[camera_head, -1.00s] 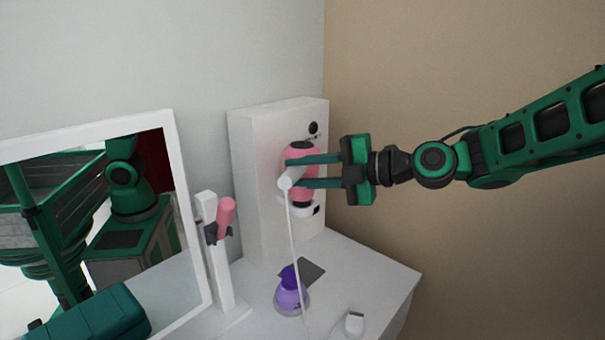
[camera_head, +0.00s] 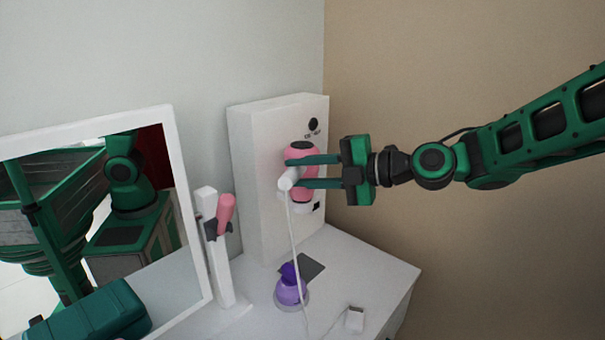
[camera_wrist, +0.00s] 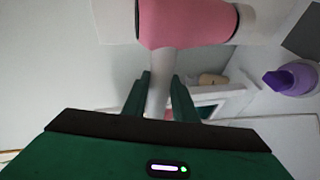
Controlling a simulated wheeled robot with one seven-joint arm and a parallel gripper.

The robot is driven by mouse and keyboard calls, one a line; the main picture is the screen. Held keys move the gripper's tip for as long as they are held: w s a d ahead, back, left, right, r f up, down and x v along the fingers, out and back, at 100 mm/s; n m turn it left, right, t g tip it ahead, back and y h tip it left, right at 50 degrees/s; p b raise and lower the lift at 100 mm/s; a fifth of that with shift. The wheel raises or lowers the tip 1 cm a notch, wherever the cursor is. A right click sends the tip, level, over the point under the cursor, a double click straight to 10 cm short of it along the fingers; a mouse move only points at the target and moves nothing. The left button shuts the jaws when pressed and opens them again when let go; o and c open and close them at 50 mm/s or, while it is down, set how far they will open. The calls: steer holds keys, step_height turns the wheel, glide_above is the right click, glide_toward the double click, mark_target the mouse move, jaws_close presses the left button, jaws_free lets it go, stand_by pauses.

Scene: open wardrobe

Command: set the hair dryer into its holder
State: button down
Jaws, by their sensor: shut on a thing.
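The hair dryer (camera_head: 300,178) has a pink barrel with a dark upper end and a white handle. It stands roughly upright at the front of a tall white panel unit (camera_head: 262,150). My gripper (camera_head: 290,172) is shut on the white handle, which points out from the barrel. The wrist view shows the handle (camera_wrist: 160,90) between both fingers and the pink barrel (camera_wrist: 185,22) beyond. A white cord hangs from the handle. The holder is not clearly seen; a white part below the barrel may belong to it. Whether the dryer touches it I cannot tell.
A white stand (camera_head: 219,262) left of the panel holds a pink tool (camera_head: 225,212). A purple bottle (camera_head: 290,290), a dark flat piece (camera_head: 303,267) and a small white block (camera_head: 354,319) are on the white tabletop (camera_head: 365,270). A mirror stands left.

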steer(key=shift+d+f, duration=0.1)
steer(key=shift+f, duration=0.8)
stand_by(1.0)
steer(key=c, duration=1.4)
jaws_free()
steer(key=shift+o, duration=0.2)
steer(key=shift+r, duration=0.15)
steer(key=shift+o, duration=1.3)
steer(key=shift+r, duration=0.1)
steer(key=v, duration=0.8)
